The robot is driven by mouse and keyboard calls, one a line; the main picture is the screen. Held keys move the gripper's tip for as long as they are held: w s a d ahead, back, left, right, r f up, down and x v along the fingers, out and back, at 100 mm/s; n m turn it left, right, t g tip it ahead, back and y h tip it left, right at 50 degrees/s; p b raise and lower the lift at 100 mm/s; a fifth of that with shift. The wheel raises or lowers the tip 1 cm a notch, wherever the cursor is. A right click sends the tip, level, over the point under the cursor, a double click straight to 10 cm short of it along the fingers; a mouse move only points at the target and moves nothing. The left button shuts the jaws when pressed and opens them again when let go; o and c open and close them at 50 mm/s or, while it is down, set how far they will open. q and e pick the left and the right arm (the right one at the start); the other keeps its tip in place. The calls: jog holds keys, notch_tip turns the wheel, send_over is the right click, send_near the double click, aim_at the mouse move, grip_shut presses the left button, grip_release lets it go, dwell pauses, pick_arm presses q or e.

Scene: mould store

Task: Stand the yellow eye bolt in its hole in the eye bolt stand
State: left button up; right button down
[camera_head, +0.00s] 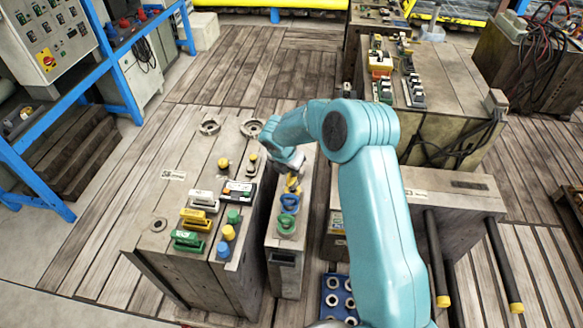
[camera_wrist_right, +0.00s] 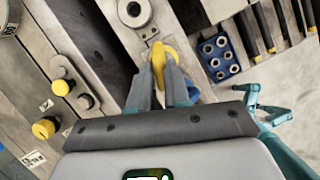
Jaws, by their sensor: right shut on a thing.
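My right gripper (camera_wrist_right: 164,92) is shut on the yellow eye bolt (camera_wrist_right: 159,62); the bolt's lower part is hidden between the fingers. In the head view the gripper (camera_head: 291,170) is over a narrow grey block, with the yellow eye bolt (camera_head: 291,185) just below it, in line with a blue ring-shaped piece (camera_head: 289,202) and a green round piece (camera_head: 286,224). A blue block with several round holes (camera_wrist_right: 218,57) is to the right of the bolt. I cannot tell which block is the eye bolt stand, or whether the bolt touches anything below. My left gripper does not clearly show.
A wide grey block (camera_head: 150,240) at the left bears coloured knobs and handles. A dark gap separates it from the narrow block. Dark bars with yellow tips (camera_head: 505,265) stick out at the right. A bench (camera_head: 440,75) with small parts stands behind. My right arm hides the middle.

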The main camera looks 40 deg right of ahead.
jog(key=shift+r, duration=0.15)
jog(key=shift+d, duration=0.1)
dwell(0.4)
jog(key=shift+f, duration=0.45)
jog(key=shift+f+b, duration=0.15)
jog(key=shift+b, duration=0.15)
jog(key=shift+f, duration=0.45)
jog(key=shift+f+b, duration=0.55)
jog(key=shift+b, duration=0.1)
dwell(0.6)
